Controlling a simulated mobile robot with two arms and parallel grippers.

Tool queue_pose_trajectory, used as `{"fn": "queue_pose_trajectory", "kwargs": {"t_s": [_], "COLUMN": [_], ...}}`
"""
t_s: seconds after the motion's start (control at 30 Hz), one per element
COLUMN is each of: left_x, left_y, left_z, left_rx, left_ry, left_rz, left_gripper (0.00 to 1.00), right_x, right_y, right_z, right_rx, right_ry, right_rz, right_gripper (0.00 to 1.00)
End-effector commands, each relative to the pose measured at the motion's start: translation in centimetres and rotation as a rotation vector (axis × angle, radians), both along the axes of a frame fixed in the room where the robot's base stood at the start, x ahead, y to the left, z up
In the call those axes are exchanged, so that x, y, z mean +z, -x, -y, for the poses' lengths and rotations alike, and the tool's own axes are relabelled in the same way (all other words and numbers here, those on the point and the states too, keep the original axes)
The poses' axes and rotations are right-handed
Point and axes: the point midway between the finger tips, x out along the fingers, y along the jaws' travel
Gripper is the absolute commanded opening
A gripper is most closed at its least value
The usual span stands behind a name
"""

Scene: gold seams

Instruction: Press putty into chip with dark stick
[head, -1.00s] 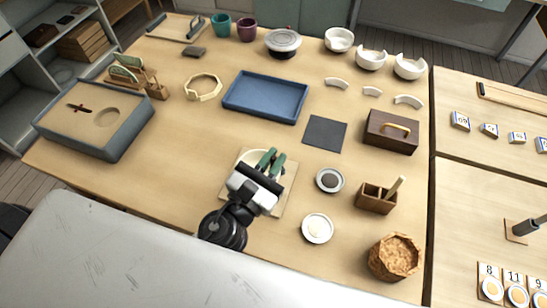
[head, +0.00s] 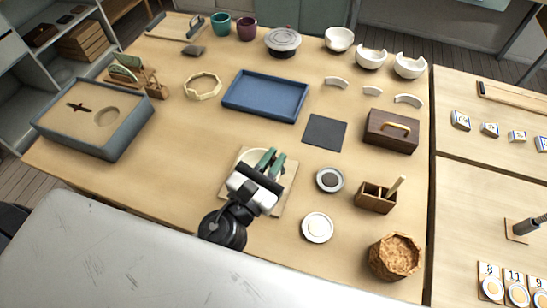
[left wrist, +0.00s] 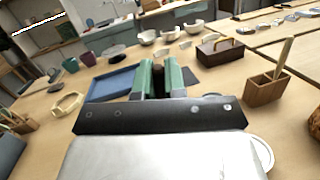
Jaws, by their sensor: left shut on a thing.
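My left gripper (head: 268,163) is over a white bowl (head: 245,157) on a wooden board (head: 288,190). Its green fingers are closed on a slim dark piece, seen as a dark sliver between them in the left wrist view (left wrist: 158,82); this looks like the dark stick, mostly hidden. The fingers and wrist cover much of the bowl, so the chip, any putty in it and any contact at the tip cannot be made out. A white dish (head: 318,227) with a pale cream middle stands right of the board. My right gripper is not in view.
A wooden holder (head: 375,198) with a pale stick, a dark-filled saucer (head: 329,180) and a cork-like basket (head: 395,257) stand to the right. A blue tray (head: 266,96), dark mat (head: 324,132) and brown box (head: 391,131) lie beyond. The table left of the board is clear.

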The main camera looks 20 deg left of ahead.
Motion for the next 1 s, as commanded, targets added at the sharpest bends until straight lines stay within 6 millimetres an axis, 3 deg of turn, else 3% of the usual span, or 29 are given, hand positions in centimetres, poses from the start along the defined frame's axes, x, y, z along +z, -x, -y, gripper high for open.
{"fn": "queue_pose_trajectory", "kwargs": {"t_s": [0.53,1.0], "left_x": [0.63,0.29], "left_y": [-0.73,-0.81], "left_z": [0.45,0.49], "left_rx": [0.000,0.000], "left_ry": [-0.001,0.000], "left_rz": [0.001,0.000], "left_gripper": [0.00,0.00], "right_x": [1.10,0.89], "right_y": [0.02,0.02], "right_z": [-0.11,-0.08], "right_rx": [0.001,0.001], "right_ry": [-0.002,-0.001], "right_rz": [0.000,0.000], "right_gripper": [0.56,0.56]}}
